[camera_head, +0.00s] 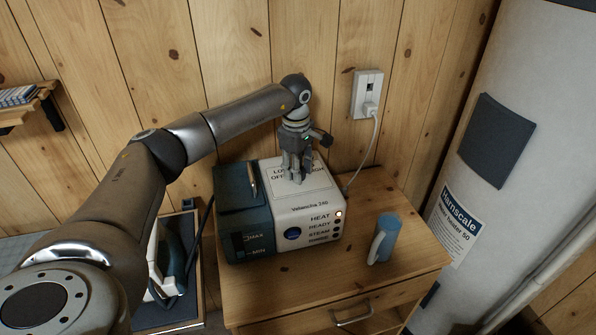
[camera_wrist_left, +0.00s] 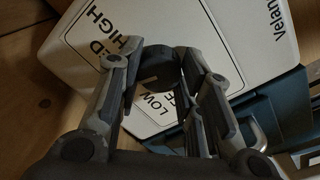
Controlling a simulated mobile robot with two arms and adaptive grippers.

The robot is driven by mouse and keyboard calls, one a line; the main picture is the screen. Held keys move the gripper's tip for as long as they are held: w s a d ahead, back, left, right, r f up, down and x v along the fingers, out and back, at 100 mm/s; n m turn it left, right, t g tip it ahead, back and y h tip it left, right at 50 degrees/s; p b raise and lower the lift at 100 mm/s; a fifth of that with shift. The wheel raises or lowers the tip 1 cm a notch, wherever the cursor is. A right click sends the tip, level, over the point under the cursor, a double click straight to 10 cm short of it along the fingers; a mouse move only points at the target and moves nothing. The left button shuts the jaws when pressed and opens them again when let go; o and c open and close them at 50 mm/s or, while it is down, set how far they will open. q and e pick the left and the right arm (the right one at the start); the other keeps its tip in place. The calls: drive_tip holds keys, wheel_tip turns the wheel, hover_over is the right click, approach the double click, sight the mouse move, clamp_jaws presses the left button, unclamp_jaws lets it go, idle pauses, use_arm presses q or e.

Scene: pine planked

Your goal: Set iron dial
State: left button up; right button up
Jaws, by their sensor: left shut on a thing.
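The steam station (camera_head: 262,241), white and dark teal, stands on the wooden cabinet. A label plate with LOW, OFF and HIGH lettering lies on its top, and it also shows in the wrist view (camera_wrist_left: 92,32). The dark round dial (camera_wrist_left: 160,66) sits on this plate between my left fingers. My left gripper (camera_head: 297,178) points down from above and is shut on the dial; in the head view its fingers hide the dial. The dial's pointer direction is hard to tell. The iron (camera_head: 163,262) stands left of the station, partly behind my arm. My right gripper is out of view.
A blue cup (camera_head: 383,238) stands at the right on the cabinet top (camera_head: 405,262). A cord runs up to the wall outlet (camera_head: 367,95) behind. A white water heater (camera_head: 480,170) stands at the right. A small shelf (camera_head: 30,107) hangs at the left.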

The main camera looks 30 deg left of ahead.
use_arm(q)
drive_tip(key=shift+m, duration=0.7)
drive_tip(key=o, duration=1.1)
drive_tip(key=shift+c, duration=0.2)
wheel_tip(320, 180, up, 12)
drive_tip(key=shift+s, duration=0.3)
